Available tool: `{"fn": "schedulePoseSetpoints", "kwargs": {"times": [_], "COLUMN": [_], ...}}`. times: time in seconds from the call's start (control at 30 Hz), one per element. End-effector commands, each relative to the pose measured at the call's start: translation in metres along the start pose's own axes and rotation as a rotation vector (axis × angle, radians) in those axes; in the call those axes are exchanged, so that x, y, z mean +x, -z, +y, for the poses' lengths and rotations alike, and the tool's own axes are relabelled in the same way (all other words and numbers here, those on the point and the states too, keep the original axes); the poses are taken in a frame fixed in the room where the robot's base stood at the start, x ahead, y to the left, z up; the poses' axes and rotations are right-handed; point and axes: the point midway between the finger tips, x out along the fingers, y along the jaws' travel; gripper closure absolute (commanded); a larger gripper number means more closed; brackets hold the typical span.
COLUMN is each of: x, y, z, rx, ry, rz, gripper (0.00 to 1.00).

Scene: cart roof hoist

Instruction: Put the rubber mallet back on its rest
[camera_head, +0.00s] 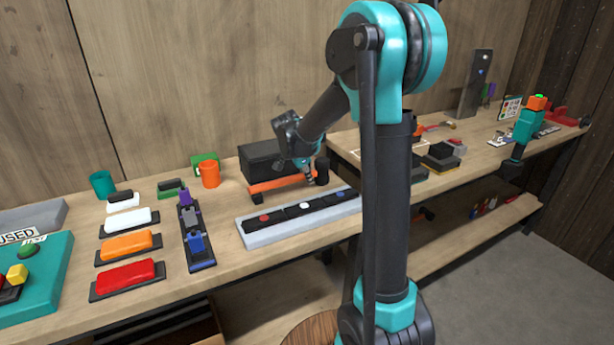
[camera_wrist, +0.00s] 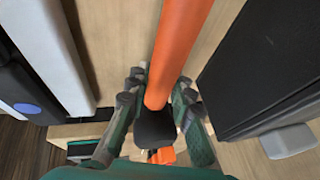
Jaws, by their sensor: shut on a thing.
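The rubber mallet shows as an orange handle (camera_head: 276,184) with dark ends, lying lengthwise low over the bench in front of a black box. My gripper (camera_head: 306,170) is above its right part, pointing down. In the wrist view the handle (camera_wrist: 175,50) runs between the fingers of my gripper (camera_wrist: 157,88), which are shut on it. A black block (camera_wrist: 155,127) sits at the handle's lower end, between the fingers. A dark piece (camera_head: 257,197) is under the handle's left end; I cannot tell whether it is the rest. Contact with the bench is unclear.
The black box (camera_head: 262,160) stands close behind the handle. A grey tray with coloured discs (camera_head: 250,234) lies in front. An orange cup (camera_head: 209,174) and a green holder (camera_head: 203,160) stand to the left. A raised board (camera_head: 345,145) is on the right.

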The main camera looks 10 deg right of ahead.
Motion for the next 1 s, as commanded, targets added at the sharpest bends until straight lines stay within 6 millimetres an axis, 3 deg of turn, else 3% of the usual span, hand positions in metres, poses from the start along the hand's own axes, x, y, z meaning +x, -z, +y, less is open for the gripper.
{"fn": "schedulePoseSetpoints", "kwargs": {"times": [0.27, 0.3, 0.47, 0.8, 1.0], "x": [0.004, 0.003, 0.003, 0.001, -0.025], "y": [-0.001, -0.001, -0.001, -0.002, -0.002], "z": [0.001, 0.001, 0.001, 0.001, 0.001], "rx": [0.000, 0.000, 0.000, 0.000, -0.002], "ry": [0.000, 0.000, 0.000, 0.000, 0.000], "rz": [0.000, 0.000, 0.000, 0.000, -0.001], "gripper": [1.00, 0.73, 0.54, 0.54, 0.54]}}
